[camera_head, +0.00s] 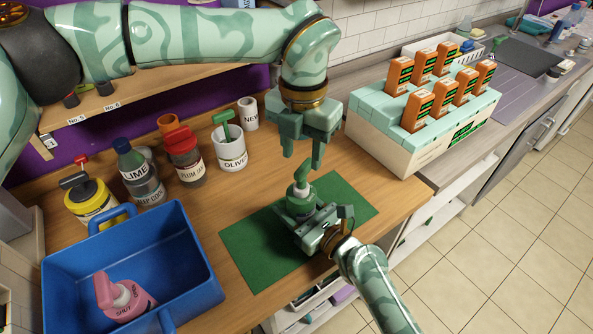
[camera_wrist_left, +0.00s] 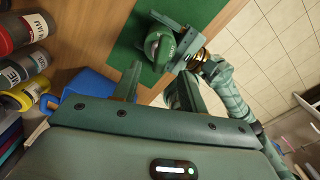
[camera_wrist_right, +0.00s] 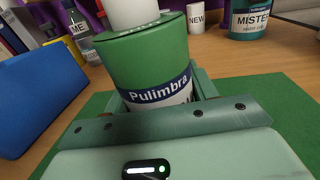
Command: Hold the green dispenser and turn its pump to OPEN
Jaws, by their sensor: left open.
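The green dispenser (camera_head: 299,207) stands upright on a green mat (camera_head: 247,262). It has a white collar and a green pump head (camera_head: 302,174). In the right wrist view its body (camera_wrist_right: 150,65) carries a "Pulimbra" label, and its top is cut off. My right gripper (camera_head: 316,222) is shut around the dispenser's body, low down, with a finger at each side. My left gripper (camera_head: 302,157) points down just above the pump, open and empty. In the left wrist view the pump head (camera_wrist_left: 160,45) lies just beyond the fingertips. I cannot read its turn position.
A blue crate (camera_head: 205,291) holding a pink bottle (camera_head: 124,298) stands at the left. A cream-and-mint box (camera_head: 385,145) with orange packs stands at the right. The mat around the dispenser is clear.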

